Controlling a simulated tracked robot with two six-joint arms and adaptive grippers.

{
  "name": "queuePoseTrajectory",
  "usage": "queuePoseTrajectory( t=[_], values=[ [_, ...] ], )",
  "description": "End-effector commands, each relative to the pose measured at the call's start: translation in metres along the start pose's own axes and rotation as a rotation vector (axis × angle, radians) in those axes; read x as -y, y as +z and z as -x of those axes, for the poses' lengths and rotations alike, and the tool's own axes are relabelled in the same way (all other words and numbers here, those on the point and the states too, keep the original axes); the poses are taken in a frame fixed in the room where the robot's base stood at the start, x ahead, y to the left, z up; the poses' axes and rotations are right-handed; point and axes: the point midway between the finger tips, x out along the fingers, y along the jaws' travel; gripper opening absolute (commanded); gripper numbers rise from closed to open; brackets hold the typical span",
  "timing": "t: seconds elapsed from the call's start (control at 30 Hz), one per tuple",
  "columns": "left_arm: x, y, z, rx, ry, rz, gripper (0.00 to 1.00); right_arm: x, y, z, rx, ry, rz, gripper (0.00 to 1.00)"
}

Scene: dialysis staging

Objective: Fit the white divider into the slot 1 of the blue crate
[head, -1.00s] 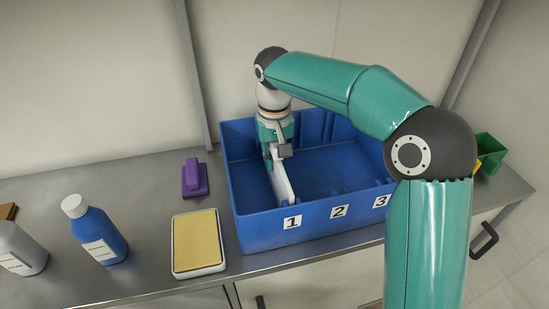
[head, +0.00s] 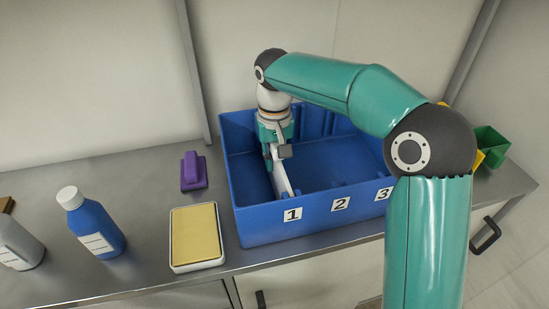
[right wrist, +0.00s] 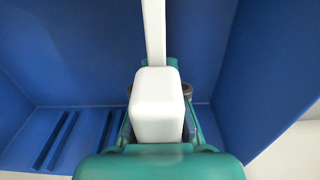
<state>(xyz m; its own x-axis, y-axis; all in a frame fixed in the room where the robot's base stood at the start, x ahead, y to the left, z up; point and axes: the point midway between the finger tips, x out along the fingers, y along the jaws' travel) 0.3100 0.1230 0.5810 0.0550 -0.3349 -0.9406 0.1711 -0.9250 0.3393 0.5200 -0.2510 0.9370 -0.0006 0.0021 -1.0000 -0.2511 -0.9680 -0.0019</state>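The blue crate (head: 318,222) stands on the metal counter, with labels 1, 2 and 3 along its front wall from left to right. My right gripper (head: 274,162) reaches down inside the crate's left part. It is shut on the white divider (head: 283,181), which runs front to back behind label 1. In the right wrist view, the divider (right wrist: 155,30) shows as a narrow strip with a thicker white block between the fingers of my gripper (right wrist: 158,125). The divider's lower edge is hidden, so I cannot tell whether it sits in slot 1. My left gripper is out of view.
Left of the crate are a yellow-topped white tray (head: 196,237), a purple block with a handle (head: 193,172), a blue bottle (head: 92,228) and a grey bottle (head: 18,246). A green bin (head: 491,146) stands right. Dark ribs (right wrist: 70,138) line the crate.

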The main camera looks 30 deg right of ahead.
Motion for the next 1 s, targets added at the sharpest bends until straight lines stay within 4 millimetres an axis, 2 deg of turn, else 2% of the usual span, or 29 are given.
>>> queuePoseTrajectory(
  t=[0.03, 0.17, 0.57, 0.77, 1.0],
  values=[
    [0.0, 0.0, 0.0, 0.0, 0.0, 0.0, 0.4, 0.0, 0.0, 0.001, -0.001, 0.0, 0.0, 0.18],
    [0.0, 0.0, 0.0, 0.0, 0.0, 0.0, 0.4, 0.0, 0.0, 0.001, -0.001, 0.0, 0.0, 0.39],
    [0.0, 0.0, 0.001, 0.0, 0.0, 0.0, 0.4, 0.0, -0.001, 0.005, -0.001, 0.0, 0.0, 0.39],
    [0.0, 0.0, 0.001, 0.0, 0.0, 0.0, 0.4, 0.0, -0.001, 0.032, -0.005, -0.002, 0.0, 0.39],
    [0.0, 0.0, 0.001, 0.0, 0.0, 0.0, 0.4, 0.001, -0.002, 0.081, -0.005, -0.001, 0.0, 0.39]
  ],
)
